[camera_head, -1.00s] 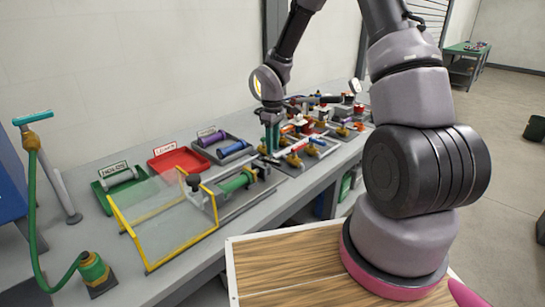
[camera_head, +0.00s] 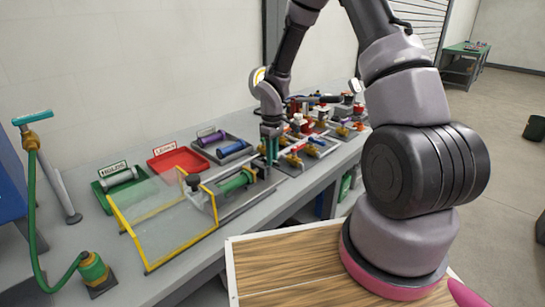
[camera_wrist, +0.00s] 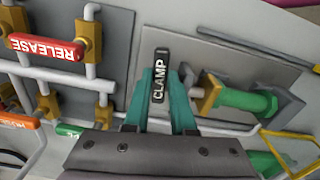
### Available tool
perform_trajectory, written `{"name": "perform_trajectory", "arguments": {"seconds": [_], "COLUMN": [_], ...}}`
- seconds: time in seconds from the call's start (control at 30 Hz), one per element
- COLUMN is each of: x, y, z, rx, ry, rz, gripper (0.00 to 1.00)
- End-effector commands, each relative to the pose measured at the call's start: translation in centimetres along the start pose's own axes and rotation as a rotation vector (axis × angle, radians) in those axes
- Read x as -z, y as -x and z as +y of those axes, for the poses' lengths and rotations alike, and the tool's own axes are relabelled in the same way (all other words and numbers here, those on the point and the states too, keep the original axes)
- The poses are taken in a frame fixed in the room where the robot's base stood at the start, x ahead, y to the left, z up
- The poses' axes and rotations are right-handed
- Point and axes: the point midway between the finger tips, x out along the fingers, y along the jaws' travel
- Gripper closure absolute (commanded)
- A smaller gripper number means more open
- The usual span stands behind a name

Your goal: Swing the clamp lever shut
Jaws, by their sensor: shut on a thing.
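The clamp lever, a dark handle marked CLAMP (camera_wrist: 159,76), stands upright in the middle of the wrist view. My gripper (camera_wrist: 160,90) has its two teal fingers on either side of the handle and is shut on it. The lever's lower end is hidden by the fingers and the gripper body. A green cylinder (camera_wrist: 243,99) lies in a grey holder to the right of the fingers; it also shows in the head view (camera_head: 234,183). In the head view my gripper (camera_head: 269,152) is over the bench beyond this cylinder, and the lever cannot be made out there.
A red RELEASE handle (camera_wrist: 46,47) sits on pipework with brass fittings, left of my gripper. A clear guard with a yellow frame (camera_head: 187,250) stands at the bench front. Green (camera_head: 106,205) and red (camera_head: 160,164) trays lie behind it.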

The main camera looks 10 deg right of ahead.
Motion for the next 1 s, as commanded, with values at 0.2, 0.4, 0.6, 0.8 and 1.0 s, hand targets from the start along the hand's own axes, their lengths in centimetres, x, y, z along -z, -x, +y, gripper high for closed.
{"name": "perform_trajectory", "arguments": {"seconds": [0.2,0.4,0.6,0.8,1.0], "x": [0.0,0.0,0.0,0.0,0.1], "y": [0.0,0.0,0.0,0.2,2.7], "z": [-0.4,-0.4,-0.4,-0.4,-0.4], "rx": [-0.001,0.000,0.000,0.000,-0.002], "ry": [-0.151,-0.154,-0.153,-0.153,-0.153], "rz": [-0.001,-0.001,-0.001,0.000,0.003], "gripper": [1.00,1.00,0.64,0.64,0.64]}}
